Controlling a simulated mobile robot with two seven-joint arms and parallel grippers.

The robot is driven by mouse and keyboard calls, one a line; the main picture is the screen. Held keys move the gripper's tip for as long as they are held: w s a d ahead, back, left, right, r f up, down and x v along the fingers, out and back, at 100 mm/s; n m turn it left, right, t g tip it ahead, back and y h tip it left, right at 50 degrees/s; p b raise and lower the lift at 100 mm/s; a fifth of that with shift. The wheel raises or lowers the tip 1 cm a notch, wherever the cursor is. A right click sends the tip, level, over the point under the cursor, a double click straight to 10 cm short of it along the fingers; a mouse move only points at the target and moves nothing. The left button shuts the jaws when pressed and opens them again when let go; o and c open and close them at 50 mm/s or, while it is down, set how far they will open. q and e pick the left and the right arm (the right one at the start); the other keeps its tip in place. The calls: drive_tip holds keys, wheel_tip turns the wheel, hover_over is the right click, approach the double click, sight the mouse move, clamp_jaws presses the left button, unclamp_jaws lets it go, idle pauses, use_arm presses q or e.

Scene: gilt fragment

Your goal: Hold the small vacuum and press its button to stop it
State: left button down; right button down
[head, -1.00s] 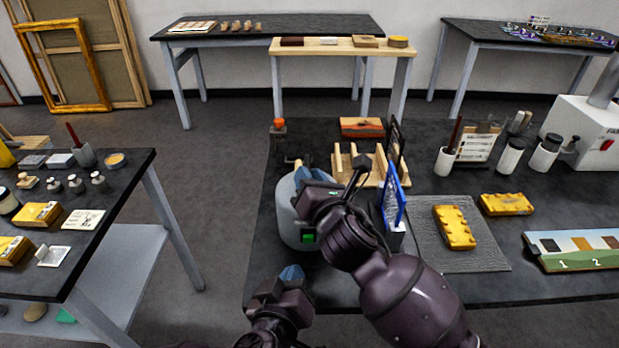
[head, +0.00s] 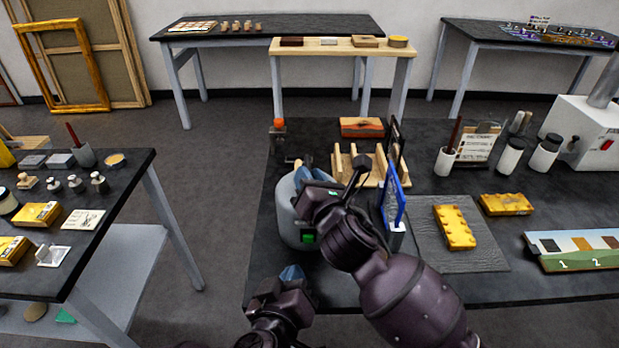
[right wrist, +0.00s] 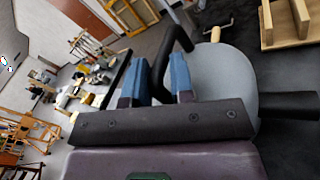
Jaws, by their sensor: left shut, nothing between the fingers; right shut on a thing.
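The small vacuum (head: 287,222) is a pale grey rounded body standing on the dark table in the head view. A green button (head: 308,238) shows low on its near side. My right gripper (head: 305,176) is over the vacuum, shut on its black handle. In the right wrist view the handle (right wrist: 162,62) passes between the blue fingers, with the pale body (right wrist: 225,75) beside them. My left gripper (head: 291,273) is shut and empty, in front of the vacuum and below the button, apart from it. My right gripper and arm hide part of the vacuum.
A wooden rack (head: 343,168) and a blue-framed panel (head: 393,203) stand to the right of the vacuum. A post with an orange ball (head: 279,122) stands behind it. A grey mat (head: 487,238) bears a yellow block (head: 453,228).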

sight(308, 239)
use_arm(q)
drive_tip(key=shift+f, duration=0.1)
idle(0.5)
drive_tip(key=shift+s+a+f, duration=0.15)
drive_tip(key=shift+s+f, duration=0.05)
drive_tip(key=shift+f, duration=0.05)
wheel_tip(308, 239, up, 7)
drive_tip(key=a+m+t+h, duration=0.1)
drive_tip(key=a+m+t, duration=0.15)
drive_tip(key=t, duration=0.35)
drive_tip(key=s+d+r+m+g+h, duration=0.2)
drive_tip(key=s+d+r+m+h, duration=0.25)
drive_tip(key=m+h, duration=0.8)
drive_tip(key=d+f+m+g, duration=0.4)
drive_tip(key=f+m+g, duration=0.2)
drive_tip(key=m+g, duration=0.3)
drive_tip(key=w+a+f+t+y, duration=0.2)
drive_tip(key=w+a+f+y, duration=0.1)
drive_tip(key=f+y, duration=0.35)
drive_tip(key=shift+w+a+f, duration=0.1)
drive_tip(key=shift+w+f, duration=0.1)
drive_tip(key=shift+w, duration=2.05)
drive_tip(key=shift+w+f, duration=0.2)
drive_tip(key=shift+w, duration=2.05)
